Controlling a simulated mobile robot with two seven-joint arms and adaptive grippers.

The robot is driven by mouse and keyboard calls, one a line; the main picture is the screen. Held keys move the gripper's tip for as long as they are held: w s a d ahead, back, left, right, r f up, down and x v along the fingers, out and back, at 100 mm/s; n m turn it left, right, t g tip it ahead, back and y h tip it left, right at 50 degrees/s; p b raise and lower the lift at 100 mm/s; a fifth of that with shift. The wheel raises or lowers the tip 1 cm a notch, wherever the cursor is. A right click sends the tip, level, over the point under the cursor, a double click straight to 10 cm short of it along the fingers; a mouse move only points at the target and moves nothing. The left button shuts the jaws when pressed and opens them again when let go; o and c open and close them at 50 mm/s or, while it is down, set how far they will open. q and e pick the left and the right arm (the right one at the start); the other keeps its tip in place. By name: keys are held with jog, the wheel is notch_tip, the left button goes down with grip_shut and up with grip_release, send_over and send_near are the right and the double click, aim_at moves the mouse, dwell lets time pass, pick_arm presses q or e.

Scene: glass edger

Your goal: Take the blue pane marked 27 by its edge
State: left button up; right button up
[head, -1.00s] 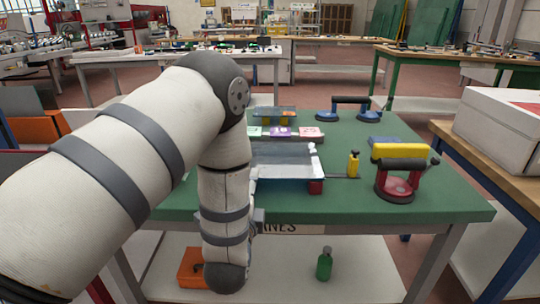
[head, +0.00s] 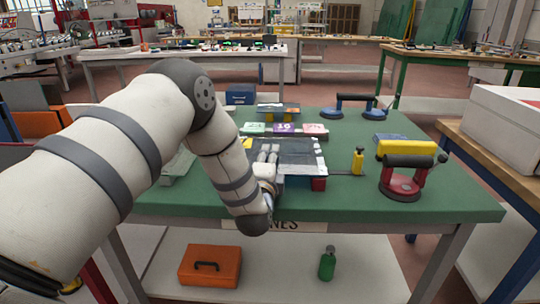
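No number 27 can be read, so I cannot tell which pane is the blue one. A grey, see-through flat pane or tray (head: 302,150) lies in the middle of the green table, with blue and red blocks under its front. Behind it stand small green (head: 253,128), purple (head: 284,128) and pink (head: 315,129) tags; only the purple one's number, seemingly 16, is partly legible. My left gripper (head: 268,153) is at the left side of the grey piece, its pale fingers pointing away from me; its gap is too small to judge. My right gripper is out of view.
A blue double-cup lifter (head: 355,106) is at the back. An orange case (head: 210,265) and a green bottle (head: 327,263) are on the lower shelf. The table's front right is clear.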

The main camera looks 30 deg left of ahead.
pick_arm(q)
grip_shut()
jog(key=shift+r, duration=0.2)
